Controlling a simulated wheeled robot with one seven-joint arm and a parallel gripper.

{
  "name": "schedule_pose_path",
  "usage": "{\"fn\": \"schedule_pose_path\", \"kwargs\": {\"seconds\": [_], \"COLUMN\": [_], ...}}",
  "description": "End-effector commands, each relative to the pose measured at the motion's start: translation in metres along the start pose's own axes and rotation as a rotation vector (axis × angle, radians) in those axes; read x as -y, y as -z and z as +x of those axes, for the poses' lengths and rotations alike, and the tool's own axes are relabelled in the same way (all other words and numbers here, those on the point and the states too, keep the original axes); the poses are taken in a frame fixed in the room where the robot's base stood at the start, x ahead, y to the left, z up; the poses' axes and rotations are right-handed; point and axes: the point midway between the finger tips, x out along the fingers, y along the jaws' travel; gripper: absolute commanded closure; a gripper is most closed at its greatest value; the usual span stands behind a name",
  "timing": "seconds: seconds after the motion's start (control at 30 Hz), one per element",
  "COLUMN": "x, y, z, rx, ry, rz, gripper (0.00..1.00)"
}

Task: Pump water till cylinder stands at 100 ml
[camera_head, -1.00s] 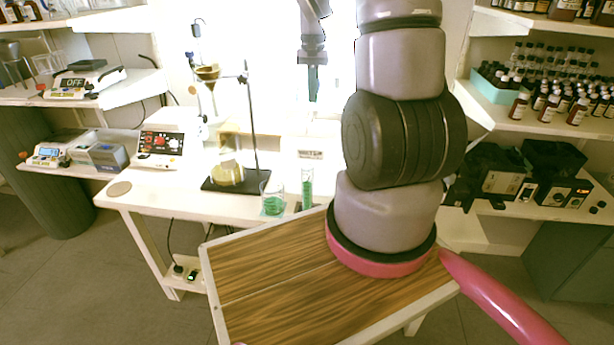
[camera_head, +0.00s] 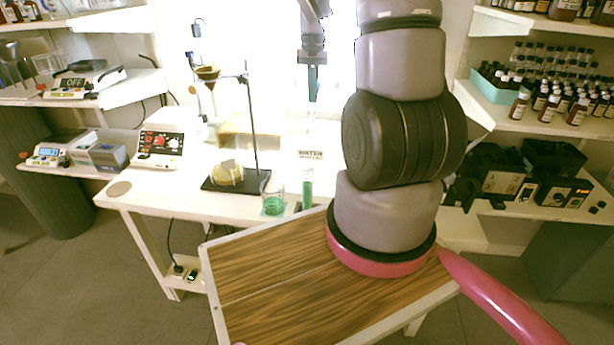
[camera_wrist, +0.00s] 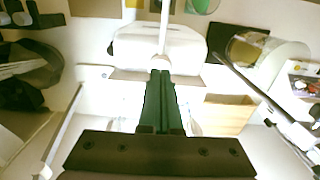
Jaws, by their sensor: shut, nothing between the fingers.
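The measuring cylinder (camera_head: 307,192) stands upright near the table's front edge in the head view, with green liquid in it. Its scale is too small to read. A glass beaker (camera_head: 273,205) with green liquid stands just left of it. My gripper (camera_head: 313,97) is shut and empty, pointing down above the back of the table, above and behind the cylinder. In the wrist view my shut dark fingers (camera_wrist: 160,78) point at a white rounded device (camera_wrist: 160,46) with a thin upright rod; contact cannot be told.
A stand (camera_head: 235,186) with a funnel and a yellowish round flask (camera_head: 227,173) is left of the beaker. A hotplate-like box (camera_head: 160,146) stands further left. My arm hides the table's right side. Shelves (camera_head: 540,125) with bottles stand at right.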

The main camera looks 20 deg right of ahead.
Motion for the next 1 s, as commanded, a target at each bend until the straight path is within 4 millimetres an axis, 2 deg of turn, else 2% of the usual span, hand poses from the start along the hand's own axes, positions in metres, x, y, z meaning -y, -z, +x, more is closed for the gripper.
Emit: {"fn": "schedule_pose_path", "kwargs": {"seconds": [1.0], "x": [0.0], "y": [0.0], "z": [0.018], "rx": [0.0], "ry": [0.0], "rz": [0.0], "gripper": [1.0]}}
